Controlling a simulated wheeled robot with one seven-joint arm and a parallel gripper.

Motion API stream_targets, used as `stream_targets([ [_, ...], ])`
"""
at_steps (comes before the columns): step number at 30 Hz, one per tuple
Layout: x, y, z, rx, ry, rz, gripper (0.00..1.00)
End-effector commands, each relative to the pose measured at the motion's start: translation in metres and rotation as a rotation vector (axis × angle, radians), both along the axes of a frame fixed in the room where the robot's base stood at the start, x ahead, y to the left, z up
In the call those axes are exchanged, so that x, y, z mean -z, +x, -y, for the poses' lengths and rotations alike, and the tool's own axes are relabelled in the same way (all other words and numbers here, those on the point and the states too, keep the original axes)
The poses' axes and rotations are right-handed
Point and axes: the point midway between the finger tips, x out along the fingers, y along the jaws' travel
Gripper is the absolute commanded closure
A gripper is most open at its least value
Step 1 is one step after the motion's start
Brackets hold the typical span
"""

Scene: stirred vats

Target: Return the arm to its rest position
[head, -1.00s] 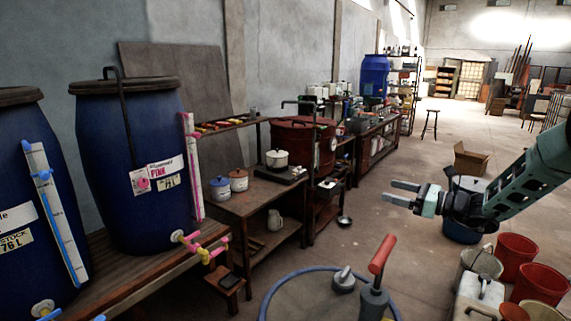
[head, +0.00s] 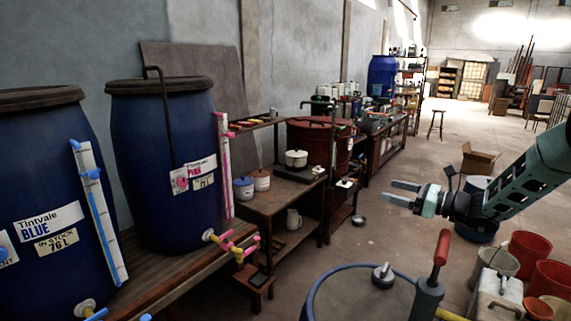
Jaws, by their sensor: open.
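My gripper (head: 404,194) is in the head view at the right, held out level over the floor and pointing left. Its two fingers are apart with nothing between them. My arm reaches in from the right edge. The gripper is clear of the benches and touches nothing that I can see.
Two blue vats (head: 165,160) stand on a wooden bench (head: 160,275) at the left. A red vat (head: 312,142) and a small table (head: 268,200) with pots are beyond. Red buckets (head: 524,254) and a cardboard box (head: 479,159) are at the right. The middle floor is open.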

Motion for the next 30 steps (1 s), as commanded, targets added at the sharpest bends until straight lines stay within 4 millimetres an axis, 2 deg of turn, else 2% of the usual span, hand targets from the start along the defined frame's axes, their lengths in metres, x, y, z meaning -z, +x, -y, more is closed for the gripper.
stream_targets([
  [11, 0.011, -0.046, -0.037, -0.166, -0.245, -0.003, 0.21],
  [17, 0.023, -0.091, -0.056, -0.318, -0.468, 0.018, 0.21],
  [23, 0.037, -0.16, -0.062, -0.547, -0.796, 0.094, 0.21],
  [26, 0.043, -0.204, -0.053, -0.711, -1.022, 0.18, 0.21],
  [30, 0.045, -0.261, -0.028, -0.96, -1.338, 0.356, 0.21],
])
